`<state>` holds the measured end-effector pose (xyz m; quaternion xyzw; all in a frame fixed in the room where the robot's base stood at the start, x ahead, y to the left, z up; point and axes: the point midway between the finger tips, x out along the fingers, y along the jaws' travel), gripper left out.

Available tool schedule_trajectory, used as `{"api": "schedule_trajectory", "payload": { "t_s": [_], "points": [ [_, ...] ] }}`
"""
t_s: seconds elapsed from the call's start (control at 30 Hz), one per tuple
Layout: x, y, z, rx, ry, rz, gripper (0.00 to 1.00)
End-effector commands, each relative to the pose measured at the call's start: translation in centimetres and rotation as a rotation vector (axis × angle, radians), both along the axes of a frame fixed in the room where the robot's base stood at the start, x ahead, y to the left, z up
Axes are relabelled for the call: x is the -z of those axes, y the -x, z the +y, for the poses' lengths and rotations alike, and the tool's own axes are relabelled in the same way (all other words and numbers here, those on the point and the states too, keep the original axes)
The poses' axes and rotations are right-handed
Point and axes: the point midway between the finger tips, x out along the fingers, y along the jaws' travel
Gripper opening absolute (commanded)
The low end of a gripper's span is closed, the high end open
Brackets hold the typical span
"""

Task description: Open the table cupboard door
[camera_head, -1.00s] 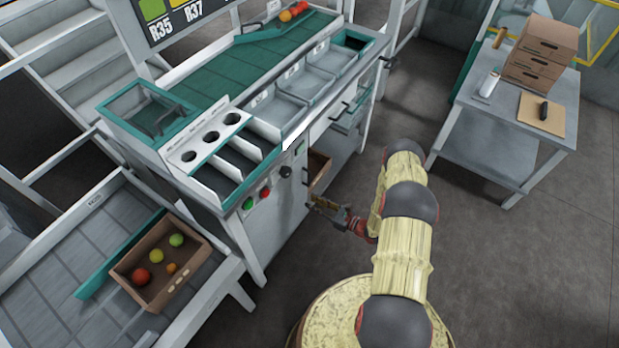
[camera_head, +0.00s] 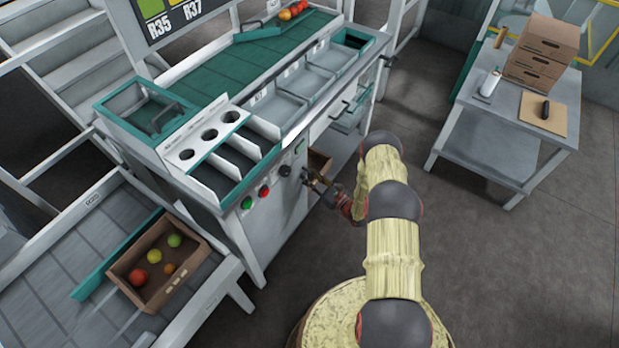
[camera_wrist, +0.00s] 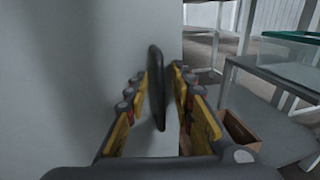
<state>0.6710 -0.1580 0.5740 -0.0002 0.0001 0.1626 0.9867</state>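The cupboard door (camera_head: 272,222) is the plain grey front panel under the table's control buttons, and it looks closed. It fills the left of the wrist view as a pale surface (camera_wrist: 80,60). A dark upright handle (camera_wrist: 156,85) stands out from it. My gripper (camera_head: 310,180) is at the right part of this front. In the wrist view my gripper (camera_wrist: 158,90) has its yellow-padded fingers apart, one on each side of the handle. Gaps show beside the handle; contact with the right finger cannot be told. In the head view the handle is hidden by my gripper.
A brown box (camera_head: 319,162) stands on the open shelf right of the cupboard; it also shows in the wrist view (camera_wrist: 240,132). Buttons and a black knob (camera_head: 285,170) sit above the door. A side table (camera_head: 500,150) stands at right, with clear floor between.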

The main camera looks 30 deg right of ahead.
Motion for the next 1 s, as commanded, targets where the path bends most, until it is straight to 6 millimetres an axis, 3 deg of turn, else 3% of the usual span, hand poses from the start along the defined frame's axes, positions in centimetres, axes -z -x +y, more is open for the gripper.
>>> {"api": "schedule_trajectory", "payload": {
  "t_s": [0.23,0.67,1.0],
  "points": [
    [-0.02,-0.05,0.04,0.0,0.0,0.0,0.24],
    [-0.02,-0.03,0.03,-0.001,0.0,0.0,0.0],
    [-0.01,-0.01,0.06,-0.001,-0.001,0.0,0.0]
  ]
}}
